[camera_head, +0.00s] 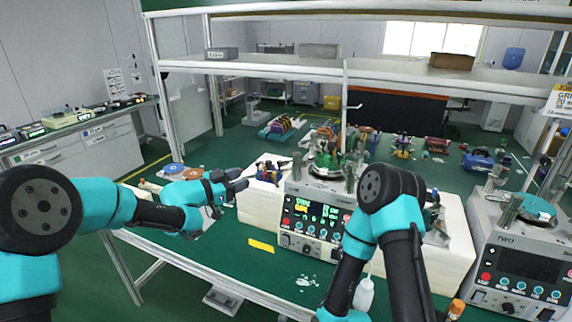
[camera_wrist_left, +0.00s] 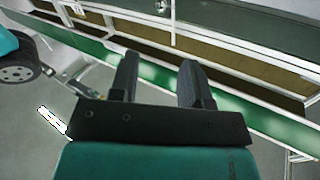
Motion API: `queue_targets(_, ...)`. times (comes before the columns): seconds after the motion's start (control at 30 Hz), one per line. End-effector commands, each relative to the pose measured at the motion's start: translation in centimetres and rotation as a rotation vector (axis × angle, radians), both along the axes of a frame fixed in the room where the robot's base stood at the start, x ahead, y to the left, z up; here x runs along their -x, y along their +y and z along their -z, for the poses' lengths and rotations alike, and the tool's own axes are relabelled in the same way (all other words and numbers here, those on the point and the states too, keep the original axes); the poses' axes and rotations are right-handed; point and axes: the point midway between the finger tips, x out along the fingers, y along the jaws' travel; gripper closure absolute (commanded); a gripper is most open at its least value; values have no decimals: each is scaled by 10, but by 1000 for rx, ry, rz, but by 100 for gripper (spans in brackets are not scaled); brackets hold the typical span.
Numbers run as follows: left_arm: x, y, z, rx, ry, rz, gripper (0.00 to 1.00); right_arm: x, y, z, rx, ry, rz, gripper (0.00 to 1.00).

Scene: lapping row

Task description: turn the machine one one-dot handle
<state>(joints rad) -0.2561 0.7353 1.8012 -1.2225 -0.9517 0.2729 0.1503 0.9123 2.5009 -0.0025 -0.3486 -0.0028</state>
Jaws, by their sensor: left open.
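A white machine with a dark control panel (camera_head: 313,216) stands on the green bench in the middle of the head view. Its panel has a lit display, red buttons and a row of small knobs (camera_head: 304,245) along the bottom. Dot marks on the knobs are too small to tell. My left gripper (camera_head: 240,181) is at the machine's left side, above the bench and apart from the panel. In the left wrist view (camera_wrist_left: 160,80) its two fingers are spread with nothing between them. My right arm crosses in front of the machine's right part; its gripper is out of frame.
A second machine marked TWO (camera_head: 520,262) stands at the right with a dark screen. A yellow label (camera_head: 262,246) lies on the bench (camera_head: 215,255) before the first machine. A white bottle (camera_head: 364,294) stands near my right arm. Shelf posts and a shelf (camera_head: 300,70) rise behind.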

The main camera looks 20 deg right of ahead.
Motion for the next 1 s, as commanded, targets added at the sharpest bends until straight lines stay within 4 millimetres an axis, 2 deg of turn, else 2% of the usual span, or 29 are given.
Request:
queue_targets(0.27, 0, 0, 1, 0, 3, -2, 57, 0, 0, 0, 0, 0, 0, 57)
queue_targets(0.47, -4, -9, 2, 0, 4, -2, 57, 0, 0, 0, 0, 0, 0, 57)
queue_targets(0.67, -13, -34, 2, -2, 4, -2, 57, 0, 0, 0, 0, 0, 0, 57)
queue_targets(1.0, -33, -88, 2, -1, 4, -3, 57, 0, 0, 0, 0, 0, 0, 57)
